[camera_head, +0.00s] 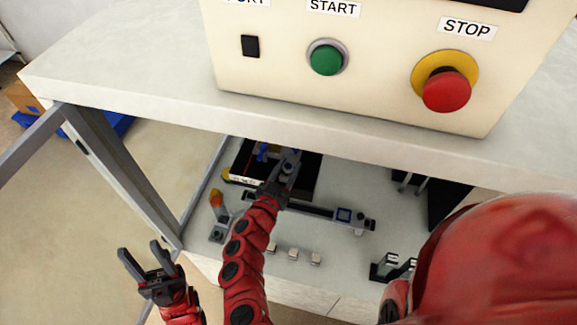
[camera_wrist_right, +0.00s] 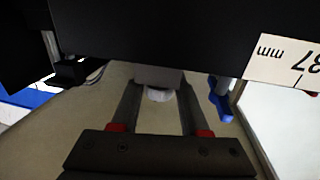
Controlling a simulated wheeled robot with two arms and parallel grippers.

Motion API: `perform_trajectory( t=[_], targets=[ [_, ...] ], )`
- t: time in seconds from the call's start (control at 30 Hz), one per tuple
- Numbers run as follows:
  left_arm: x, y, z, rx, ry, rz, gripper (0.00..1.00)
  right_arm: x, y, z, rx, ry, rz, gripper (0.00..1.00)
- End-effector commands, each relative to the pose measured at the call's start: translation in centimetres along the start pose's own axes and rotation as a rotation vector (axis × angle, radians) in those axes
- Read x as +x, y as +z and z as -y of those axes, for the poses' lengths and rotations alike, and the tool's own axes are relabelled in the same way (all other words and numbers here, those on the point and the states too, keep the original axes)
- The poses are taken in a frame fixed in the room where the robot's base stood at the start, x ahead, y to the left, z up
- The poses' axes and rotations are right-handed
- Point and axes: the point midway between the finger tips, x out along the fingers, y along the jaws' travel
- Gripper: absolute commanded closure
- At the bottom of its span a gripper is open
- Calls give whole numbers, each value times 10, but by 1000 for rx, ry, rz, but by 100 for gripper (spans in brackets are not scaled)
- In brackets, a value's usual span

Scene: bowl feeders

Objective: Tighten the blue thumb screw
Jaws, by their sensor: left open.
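A blue thumb screw (camera_wrist_right: 220,100) hangs at the edge of a dark block in the right wrist view, right of my right gripper's fingers. Small blue parts (camera_head: 262,152) show on the black fixture under the shelf in the head view; I cannot tell which is the screw. My right gripper (camera_head: 289,166) reaches into this fixture. In its wrist view the fingers (camera_wrist_right: 157,88) stand apart on both sides of a grey block with a round white end; whether they press it is unclear. My left gripper (camera_head: 147,265) is open and empty, at the lower left outside the bench.
The upper shelf (camera_head: 150,105) overhangs the fixture (camera_head: 302,188) and carries a panel with a green button (camera_head: 326,58) and red stop button (camera_head: 446,90). A lever with an orange handle (camera_head: 217,205) and several small metal blocks (camera_head: 293,254) are on the lower surface.

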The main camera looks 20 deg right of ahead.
Motion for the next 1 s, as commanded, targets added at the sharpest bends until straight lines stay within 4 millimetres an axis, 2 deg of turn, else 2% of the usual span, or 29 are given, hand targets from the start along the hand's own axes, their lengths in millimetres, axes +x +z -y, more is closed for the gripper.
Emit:
perform_trajectory(
  t=[0.03, 0.1, 0.4, 0.53, 0.67, 1.0],
  targets=[
    [0, 0, 0, 0, 0, 0, 50, 0, 0, 0, 0, 0, -1, 45],
    [0, 0, 0, 0, 0, 0, 50, 0, 0, 0, 0, 1, -1, 32],
    [0, 0, 0, 0, 0, 0, 50, 0, -1, 0, 0, 1, -3, 31],
    [1, 0, 0, 0, 0, 0, 50, -10, -1, 1, 0, -1, -2, 31],
    [3, 0, 0, 0, 0, 0, 50, -35, -2, 0, -2, -2, -4, 31],
    [12, -2, 1, 0, 0, 0, 50, -125, -1, 2, 0, -7, 0, 31]
  ],
)
